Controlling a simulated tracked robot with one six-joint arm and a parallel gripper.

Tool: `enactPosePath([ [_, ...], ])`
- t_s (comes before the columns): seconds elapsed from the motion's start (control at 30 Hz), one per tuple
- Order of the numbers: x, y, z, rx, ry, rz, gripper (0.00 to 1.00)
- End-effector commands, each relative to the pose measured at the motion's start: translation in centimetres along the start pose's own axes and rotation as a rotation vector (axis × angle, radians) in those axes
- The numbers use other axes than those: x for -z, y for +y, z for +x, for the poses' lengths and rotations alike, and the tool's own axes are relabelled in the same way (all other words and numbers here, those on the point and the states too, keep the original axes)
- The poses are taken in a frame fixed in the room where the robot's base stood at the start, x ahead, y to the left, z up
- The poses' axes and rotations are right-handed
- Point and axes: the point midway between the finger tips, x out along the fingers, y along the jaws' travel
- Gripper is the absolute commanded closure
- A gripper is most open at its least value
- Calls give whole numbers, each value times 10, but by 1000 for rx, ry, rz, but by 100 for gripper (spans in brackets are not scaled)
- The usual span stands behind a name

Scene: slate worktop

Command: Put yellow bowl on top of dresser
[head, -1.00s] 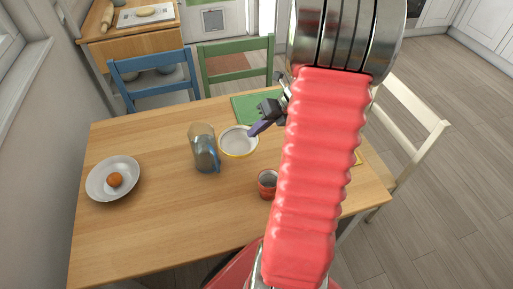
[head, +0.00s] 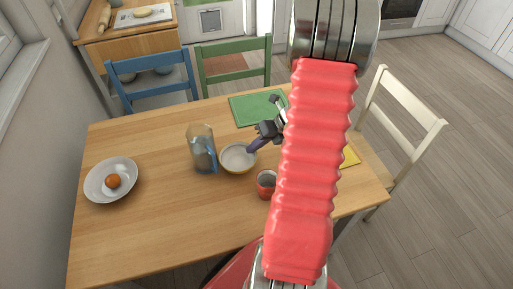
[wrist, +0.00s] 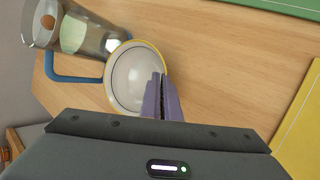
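The yellow bowl (head: 238,159), with a pale inside and a yellow rim, is over the wooden table just right of the glass pitcher. It also shows in the wrist view (wrist: 127,82). My gripper (head: 251,147) has its purple fingers at the bowl's far right rim; in the wrist view the fingers (wrist: 158,85) are close together across that rim, closed on it. I cannot tell whether the bowl is clear of the tabletop. No dresser is clearly identifiable; a wooden cabinet (head: 127,38) stands at the back left.
The glass pitcher (head: 200,145) with a blue handle is close beside the bowl. A red cup (head: 266,186) stands near my arm. Green (head: 252,107) and yellow (head: 350,157) mats lie on the table (head: 150,235). Chairs surround it.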

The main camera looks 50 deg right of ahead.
Motion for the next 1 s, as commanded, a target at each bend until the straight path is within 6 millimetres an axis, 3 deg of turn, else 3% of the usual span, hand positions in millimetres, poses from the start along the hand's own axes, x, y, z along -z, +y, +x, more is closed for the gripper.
enactPosePath([
  [0.13,5,-6,11,-1,0,1,100],
  [0.47,5,-7,13,0,0,-1,100],
  [0.77,6,-7,13,0,0,-1,79],
  [1.0,5,-7,13,0,0,-1,79],
])
